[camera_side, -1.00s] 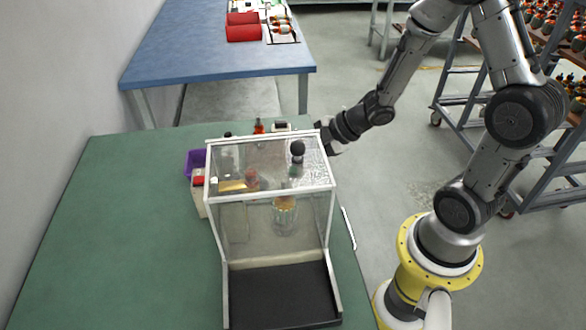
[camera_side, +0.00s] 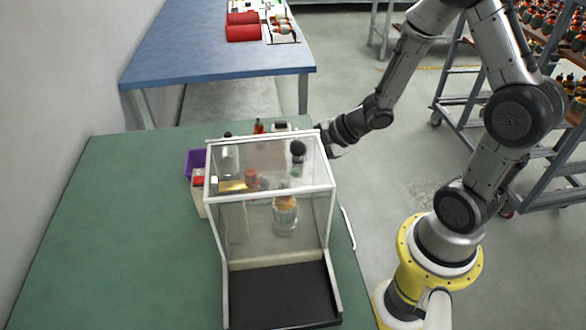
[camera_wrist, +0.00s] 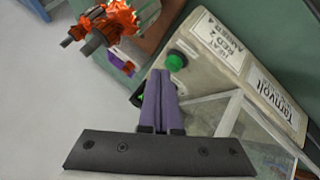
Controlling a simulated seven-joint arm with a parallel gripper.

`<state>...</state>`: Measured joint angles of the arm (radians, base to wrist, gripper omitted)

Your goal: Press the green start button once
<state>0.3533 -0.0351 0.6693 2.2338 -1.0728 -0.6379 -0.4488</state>
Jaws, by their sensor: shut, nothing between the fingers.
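The green start button (camera_wrist: 176,60) is a round green dome in a dark collar on a pale machine panel, in the wrist view. My gripper (camera_wrist: 160,72) is shut and empty, its two purple fingers pressed together. The fingertips appear just below and left of the button in the picture; whether they touch it I cannot tell. In the side view my gripper's wrist (camera_side: 336,136) is at the back right corner of the clear-walled machine, and its fingertips and the button are hidden.
The clear guard (camera_side: 328,210) with white edges encloses a winding station on the green table (camera_side: 120,240). Labels (camera_wrist: 218,40) mark the panel. An orange-wound armature (camera_wrist: 112,22) lies near the button. A purple bin (camera_side: 194,160) stands left of the guard.

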